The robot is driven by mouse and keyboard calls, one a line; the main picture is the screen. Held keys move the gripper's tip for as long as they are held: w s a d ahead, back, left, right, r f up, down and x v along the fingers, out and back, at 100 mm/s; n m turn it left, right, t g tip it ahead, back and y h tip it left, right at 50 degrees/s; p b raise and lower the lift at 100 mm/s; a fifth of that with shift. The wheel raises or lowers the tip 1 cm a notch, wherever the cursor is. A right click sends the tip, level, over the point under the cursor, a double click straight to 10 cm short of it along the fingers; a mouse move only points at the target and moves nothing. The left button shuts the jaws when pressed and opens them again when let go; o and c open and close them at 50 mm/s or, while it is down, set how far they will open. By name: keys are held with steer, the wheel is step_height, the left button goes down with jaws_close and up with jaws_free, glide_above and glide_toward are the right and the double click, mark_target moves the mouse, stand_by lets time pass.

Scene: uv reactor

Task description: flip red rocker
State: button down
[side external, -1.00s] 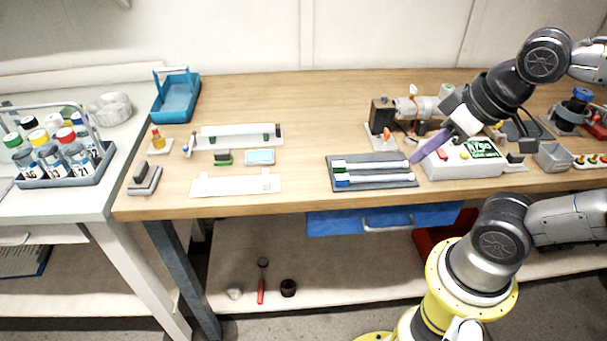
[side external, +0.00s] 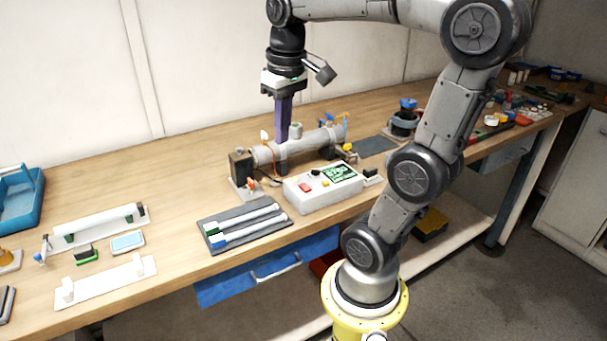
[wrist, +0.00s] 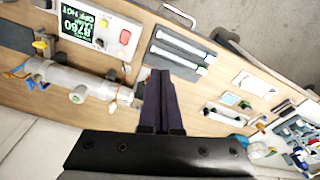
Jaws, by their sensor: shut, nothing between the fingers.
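A white control box (side external: 325,193) with a green lit display (side external: 340,173) stands near the front of the bench. A red rocker (side external: 305,187) sits on the left of its top face; it also shows in the wrist view (wrist: 125,37). Which way the rocker is tipped is too small to tell. My gripper (side external: 282,138) points down with its purple fingers together and empty. It appears above and behind the box, overlapping the grey reactor tube (side external: 312,144) in the side view.
A dark tray (side external: 222,218) with white tubes lies left of the box. A black block (side external: 241,166) stands at the tube's left end, with a small orange-red part (side external: 251,183) beside it. A black knob and a yellow button sit near the rocker. White racks stand further left.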

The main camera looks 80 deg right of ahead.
mark_target(304, 185)
steer(key=s+d+f+m+g, duration=0.1)
steer(key=s+d+m, duration=0.1)
steer(key=d, duration=0.7)
steer(key=shift+f+m+y, duration=0.3)
steer(key=shift+f+m, duration=0.05)
steer(key=shift+m, duration=0.45)
steer(key=shift+a+f, duration=0.1)
steer(key=shift+f, duration=0.05)
step_height(304, 185, down, 14)
steer(key=shift+r, duration=0.1)
